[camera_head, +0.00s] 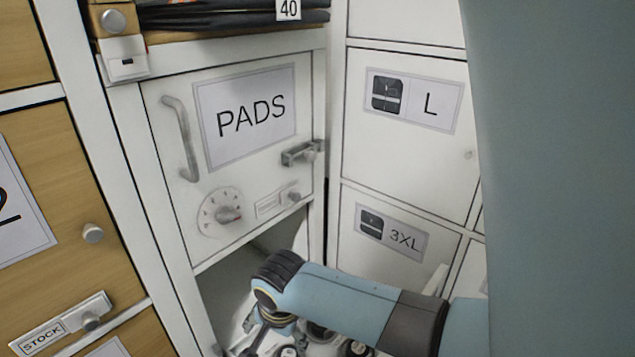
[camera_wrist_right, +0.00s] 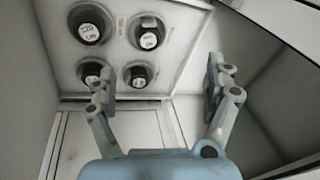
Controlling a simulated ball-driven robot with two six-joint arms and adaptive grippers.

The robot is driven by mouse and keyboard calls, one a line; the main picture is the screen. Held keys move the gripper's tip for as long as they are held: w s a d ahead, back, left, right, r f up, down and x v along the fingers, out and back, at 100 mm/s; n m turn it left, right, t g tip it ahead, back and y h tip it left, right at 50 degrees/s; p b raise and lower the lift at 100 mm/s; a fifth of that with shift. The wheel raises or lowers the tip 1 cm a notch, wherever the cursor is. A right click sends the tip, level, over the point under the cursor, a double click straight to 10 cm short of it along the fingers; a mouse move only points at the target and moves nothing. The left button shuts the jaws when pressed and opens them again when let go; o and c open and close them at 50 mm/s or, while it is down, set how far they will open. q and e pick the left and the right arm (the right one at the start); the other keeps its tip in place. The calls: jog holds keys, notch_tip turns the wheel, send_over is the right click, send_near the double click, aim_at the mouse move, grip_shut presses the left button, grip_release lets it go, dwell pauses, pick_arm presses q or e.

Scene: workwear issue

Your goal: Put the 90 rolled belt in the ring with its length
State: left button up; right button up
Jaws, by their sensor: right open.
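Several dark round items with white labels sit in the compartment in the right wrist view. The upper left one (camera_wrist_right: 90,25) reads "120 CM". The upper right one (camera_wrist_right: 148,36), the lower left one (camera_wrist_right: 91,72) and the lower right one (camera_wrist_right: 141,75) have labels too small to read. I cannot tell which is the 90 belt or which rings are empty. My right gripper (camera_wrist_right: 160,72) is open, its fingers spread in front of the lower items with nothing between them. In the head view the gripper (camera_head: 272,335) reaches into the low compartment. My left gripper is out of view.
A PADS door (camera_head: 235,150) with handle and dial is above the open compartment (camera_head: 225,290). Drawers marked L (camera_head: 405,150) and 3XL (camera_head: 380,265) stand right. Wooden drawers (camera_head: 70,210) stand left. Compartment walls (camera_wrist_right: 265,110) are close around the gripper.

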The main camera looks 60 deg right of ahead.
jog(key=s+a+r+n+t+y, duration=0.1)
jog(key=s+a+r+n+t, duration=0.3)
jog(key=s+r+n, duration=0.9)
jog(key=a+r+n, duration=0.1)
jog(key=n, duration=0.2)
jog(key=shift+s+n, duration=0.4)
